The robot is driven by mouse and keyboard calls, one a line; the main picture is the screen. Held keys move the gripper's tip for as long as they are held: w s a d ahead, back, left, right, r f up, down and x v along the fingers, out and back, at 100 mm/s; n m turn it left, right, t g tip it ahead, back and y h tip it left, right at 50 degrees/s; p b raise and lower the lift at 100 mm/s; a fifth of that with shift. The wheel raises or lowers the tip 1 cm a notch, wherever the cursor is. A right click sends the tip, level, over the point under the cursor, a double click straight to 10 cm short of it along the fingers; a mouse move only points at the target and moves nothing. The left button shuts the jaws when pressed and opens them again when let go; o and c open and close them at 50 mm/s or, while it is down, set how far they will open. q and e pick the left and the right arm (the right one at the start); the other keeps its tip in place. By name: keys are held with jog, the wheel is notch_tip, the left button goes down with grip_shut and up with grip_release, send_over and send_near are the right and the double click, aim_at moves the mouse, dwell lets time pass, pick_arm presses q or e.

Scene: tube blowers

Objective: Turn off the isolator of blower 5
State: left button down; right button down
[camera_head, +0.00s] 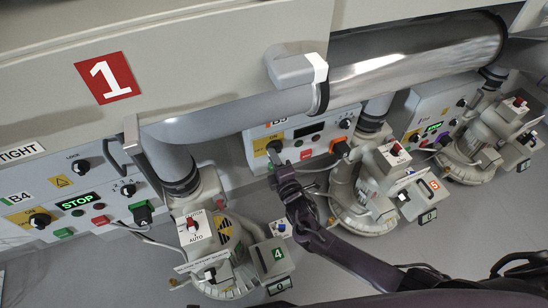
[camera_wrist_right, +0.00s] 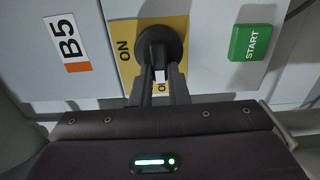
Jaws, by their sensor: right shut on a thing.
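The blower 5 panel (camera_head: 318,128), labelled B5 (camera_wrist_right: 68,42), is on the wall in the middle of the head view. Its isolator is a round black knob (camera_wrist_right: 160,43) on a yellow plate (camera_wrist_right: 122,30), with "ON" printed at its left. A second label below the knob is mostly hidden by my fingers. My right gripper (camera_wrist_right: 159,78) is shut on the isolator knob, reaching it from below in the wrist view. In the head view my right gripper (camera_head: 277,160) covers part of the yellow plate. The knob's exact pointing direction is hard to tell. My left gripper is not in view.
A green START button (camera_wrist_right: 251,42) is right of the knob. The B4 panel (camera_head: 75,200), showing STOP, is at the left. Blower units (camera_head: 215,245) and (camera_head: 370,190) stand below the panels. A large metal pipe (camera_head: 410,62) runs above.

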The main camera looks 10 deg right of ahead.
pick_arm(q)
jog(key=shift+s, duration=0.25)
pick_arm(e)
jog(key=c, duration=1.4)
grip_release()
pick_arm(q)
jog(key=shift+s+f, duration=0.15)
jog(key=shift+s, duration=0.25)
